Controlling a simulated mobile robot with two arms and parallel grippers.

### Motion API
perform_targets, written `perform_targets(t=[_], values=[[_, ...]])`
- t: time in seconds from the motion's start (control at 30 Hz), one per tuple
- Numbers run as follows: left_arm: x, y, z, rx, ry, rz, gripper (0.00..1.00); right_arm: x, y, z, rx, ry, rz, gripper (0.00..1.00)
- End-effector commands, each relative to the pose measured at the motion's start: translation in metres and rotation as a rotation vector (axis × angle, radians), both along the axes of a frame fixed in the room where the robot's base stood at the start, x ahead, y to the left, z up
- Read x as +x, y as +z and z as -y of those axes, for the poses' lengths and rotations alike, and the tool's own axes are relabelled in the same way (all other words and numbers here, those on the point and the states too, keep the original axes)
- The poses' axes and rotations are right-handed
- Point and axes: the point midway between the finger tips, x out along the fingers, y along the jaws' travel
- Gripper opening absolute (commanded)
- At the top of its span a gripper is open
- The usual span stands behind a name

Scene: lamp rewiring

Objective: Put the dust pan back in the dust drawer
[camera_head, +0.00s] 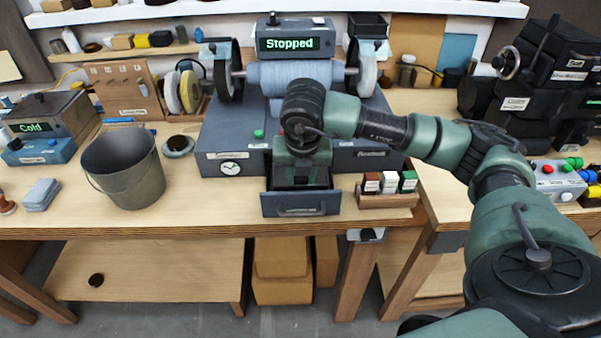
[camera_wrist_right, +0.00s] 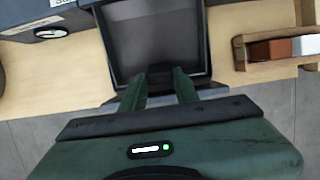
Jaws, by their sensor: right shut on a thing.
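The dust drawer (camera_head: 300,205) is pulled out from the front of the grey bench grinder (camera_head: 232,163). My right gripper (camera_head: 301,182) points down over the open drawer. In the wrist view the right gripper (camera_wrist_right: 160,78) is shut on a dark handle-like piece, which appears to belong to the dust pan (camera_wrist_right: 160,38). The grey pan shows beyond the fingers, within the drawer outline. I cannot tell whether it rests on the drawer floor. My gripper hides much of the drawer inside in the head view. My left gripper is not in view.
A metal bucket (camera_head: 124,170) stands left of the grinder. A wooden holder with small blocks (camera_head: 388,199) is close to the drawer's right side. The grinder display (camera_head: 288,44) reads "Stopped". Bare bench top (camera_head: 200,213) lies left of the drawer.

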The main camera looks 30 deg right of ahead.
Motion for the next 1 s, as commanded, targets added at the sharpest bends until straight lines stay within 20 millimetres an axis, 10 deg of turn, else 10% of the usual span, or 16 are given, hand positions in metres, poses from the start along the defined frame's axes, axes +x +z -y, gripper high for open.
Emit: perform_targets(t=[1.0], values=[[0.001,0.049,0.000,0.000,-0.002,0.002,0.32,0.023,-0.032,0.014,0.158,0.000,-0.256,0.00]])
